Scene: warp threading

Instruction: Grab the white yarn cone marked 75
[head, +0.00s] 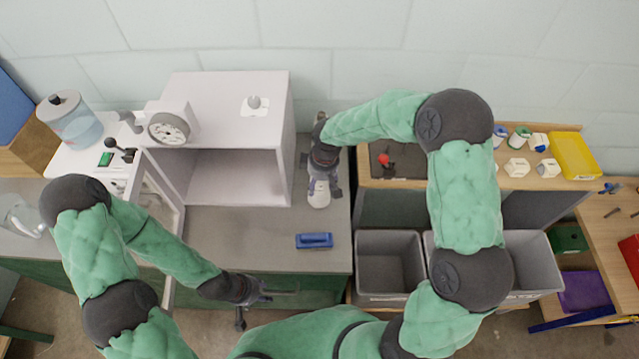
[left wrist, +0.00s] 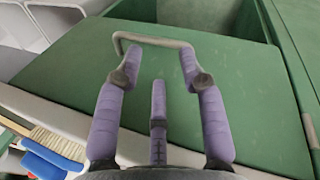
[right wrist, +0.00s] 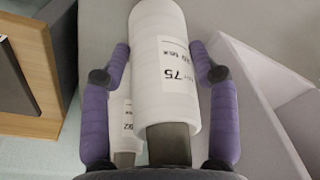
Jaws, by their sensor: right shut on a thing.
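The white yarn cone marked 75 (right wrist: 165,60) stands between the fingers of my right gripper (right wrist: 160,57) in the right wrist view, with its label facing the camera. My right gripper is shut on it. In the head view my right gripper (head: 323,172) is over the grey counter, and the white cone (head: 319,196) shows just below it. A second white cone (right wrist: 124,125) is partly hidden behind the first; its label is only partly visible. My left gripper (head: 262,292) is low at the counter's front. Its fingers (left wrist: 160,65) are apart and empty, near a grey handle (left wrist: 152,39).
The white open-front cabinet (head: 235,178) stands just left of my right gripper. A blue block-like object (head: 314,240) lies on the counter. Grey bins (head: 390,236) and a wooden shelf with small containers (head: 517,167) are to the right. A green panel (left wrist: 225,100) is below my left gripper.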

